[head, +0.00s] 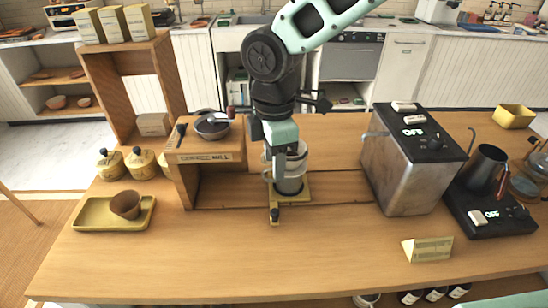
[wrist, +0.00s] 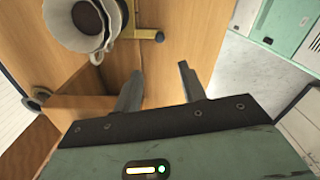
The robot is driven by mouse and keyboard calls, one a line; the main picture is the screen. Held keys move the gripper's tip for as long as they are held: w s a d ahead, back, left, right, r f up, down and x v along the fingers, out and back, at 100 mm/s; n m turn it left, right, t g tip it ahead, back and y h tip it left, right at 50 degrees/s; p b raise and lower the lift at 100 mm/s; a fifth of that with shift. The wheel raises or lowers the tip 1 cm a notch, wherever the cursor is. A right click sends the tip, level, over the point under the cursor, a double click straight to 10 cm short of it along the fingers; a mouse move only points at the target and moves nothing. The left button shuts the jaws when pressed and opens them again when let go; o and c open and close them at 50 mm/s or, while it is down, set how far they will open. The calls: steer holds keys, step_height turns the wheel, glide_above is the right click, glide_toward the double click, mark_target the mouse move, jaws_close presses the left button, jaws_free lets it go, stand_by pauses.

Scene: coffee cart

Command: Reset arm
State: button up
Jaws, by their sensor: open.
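My gripper (wrist: 160,76) is open in the wrist view, its two grey fingers apart with nothing between them. In the head view my arm comes down from the upper right, and its mint-green end (head: 281,150) hangs over the middle of the wooden cart (head: 330,250). Behind it, partly hidden, a pale cup-like vessel (head: 291,180) stands on a yellow stand (head: 292,193). In the wrist view the white vessel (wrist: 78,40) lies up and left of the fingers, apart from them, with brown contents visible.
Left of my arm stands a wooden coffee mill (head: 205,157) with a dark bowl (head: 212,125) on top. A yellow tray (head: 92,212) holds a brown cup (head: 126,205). The front of the cart is mostly clear.

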stand_by(0.4)
steer(key=s+d+r+m, duration=0.1)
steer(key=s+d+m, duration=0.5)
steer(key=s, duration=0.4)
steer(key=s+d+r+m, duration=0.2)
steer(key=s+d+m, duration=0.4)
steer(key=s, duration=0.4)
steer(key=shift+r+m+y, duration=0.15)
steer(key=shift+m+y, duration=0.15)
steer(key=shift+m, duration=0.4)
